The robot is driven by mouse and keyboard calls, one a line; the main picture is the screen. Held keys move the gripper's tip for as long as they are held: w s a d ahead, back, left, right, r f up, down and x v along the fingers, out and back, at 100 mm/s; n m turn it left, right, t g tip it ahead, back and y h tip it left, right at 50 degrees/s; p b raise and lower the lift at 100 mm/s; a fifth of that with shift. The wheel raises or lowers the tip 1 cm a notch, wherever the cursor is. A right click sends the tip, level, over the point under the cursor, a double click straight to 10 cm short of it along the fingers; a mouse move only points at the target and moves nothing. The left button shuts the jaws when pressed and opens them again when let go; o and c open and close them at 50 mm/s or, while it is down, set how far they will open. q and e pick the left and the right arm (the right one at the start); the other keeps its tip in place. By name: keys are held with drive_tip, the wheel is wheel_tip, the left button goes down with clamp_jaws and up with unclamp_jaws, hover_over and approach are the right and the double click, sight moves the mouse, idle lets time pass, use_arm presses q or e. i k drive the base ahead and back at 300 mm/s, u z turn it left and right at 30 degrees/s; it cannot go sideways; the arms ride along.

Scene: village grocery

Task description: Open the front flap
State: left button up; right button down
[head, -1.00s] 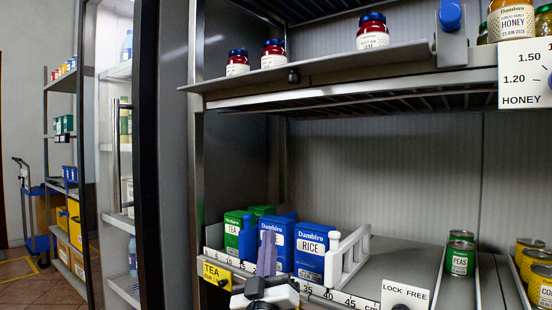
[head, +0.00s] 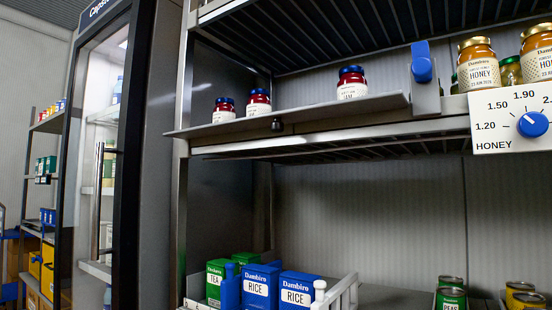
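A long grey front panel (head: 340,112), which looks like the flap, runs along the front of the upper shelf. A small dark round knob (head: 277,125) sits on it near the middle. Three red jam jars with blue lids stand behind its top edge, one of them a taller-looking jar (head: 352,88); their lower parts are partly hidden. A blue latch-like piece (head: 422,62) on a grey upright stands at the panel's right end. I cannot tell whether it holds the panel. Neither of my grippers shows in the head view.
A price card with a blue dial (head: 532,124) hangs at the right under honey jars (head: 478,66). Rice boxes (head: 298,290), a tea box (head: 216,280) and a white rack (head: 340,295) stand on the lower shelf. A glass-door cabinet (head: 100,150) is at the left.

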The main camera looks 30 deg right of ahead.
sight(386, 101)
drive_tip(key=z, duration=0.75)
drive_tip(key=i, duration=0.2)
